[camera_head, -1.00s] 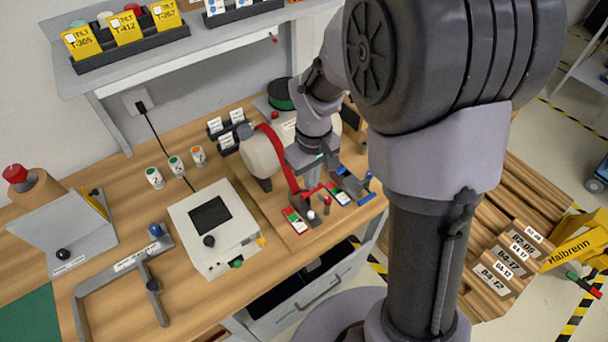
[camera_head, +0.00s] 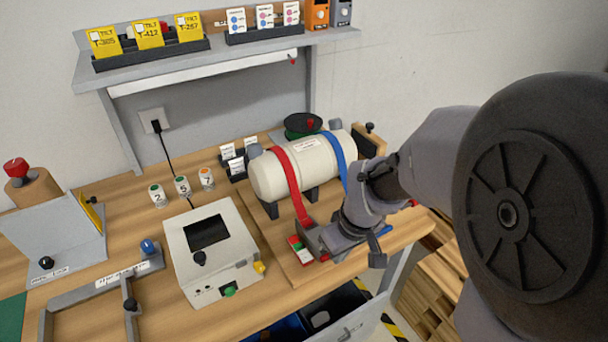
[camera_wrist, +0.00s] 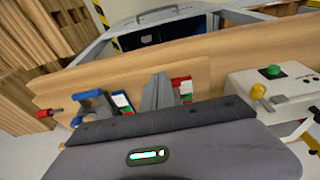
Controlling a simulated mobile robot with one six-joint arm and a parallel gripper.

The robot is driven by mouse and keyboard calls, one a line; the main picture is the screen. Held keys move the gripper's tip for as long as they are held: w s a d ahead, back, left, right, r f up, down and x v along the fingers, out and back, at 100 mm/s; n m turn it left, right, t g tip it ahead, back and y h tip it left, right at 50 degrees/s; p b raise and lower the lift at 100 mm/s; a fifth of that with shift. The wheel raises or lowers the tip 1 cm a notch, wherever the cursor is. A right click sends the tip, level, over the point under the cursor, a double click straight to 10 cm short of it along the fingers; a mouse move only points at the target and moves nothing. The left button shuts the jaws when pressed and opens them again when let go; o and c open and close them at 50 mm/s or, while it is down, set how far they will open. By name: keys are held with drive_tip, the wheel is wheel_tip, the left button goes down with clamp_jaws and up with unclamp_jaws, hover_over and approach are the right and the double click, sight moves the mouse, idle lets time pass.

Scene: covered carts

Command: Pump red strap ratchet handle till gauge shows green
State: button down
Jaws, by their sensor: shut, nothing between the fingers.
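The red strap (camera_head: 288,178) runs over a white tank (camera_head: 320,165) and down to the front of its board. The red-framed gauge (camera_head: 301,249) lies at its foot; it also shows in the wrist view (camera_wrist: 186,88). Red, white and green show on it, but I cannot read its indicator. My gripper (camera_head: 333,240) is shut and empty, low over the board just right of the gauge. Its fingers show in the wrist view (camera_wrist: 158,92), beside the gauge. My gripper hides most of the red ratchet; I cannot make out its handle or any contact.
A blue strap (camera_head: 340,158) crosses the tank to the right; its blue ratchet (camera_wrist: 92,105) and a second gauge (camera_wrist: 122,102) stand close by my fingers. A white box with a screen (camera_head: 208,240) stands left of the board. An open drawer (camera_head: 350,325) juts out below the table edge.

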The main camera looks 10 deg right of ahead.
drive_tip(key=shift+s+f+b, duration=0.2)
drive_tip(key=shift+f+b, duration=0.45)
drive_tip(key=shift+f, duration=0.35)
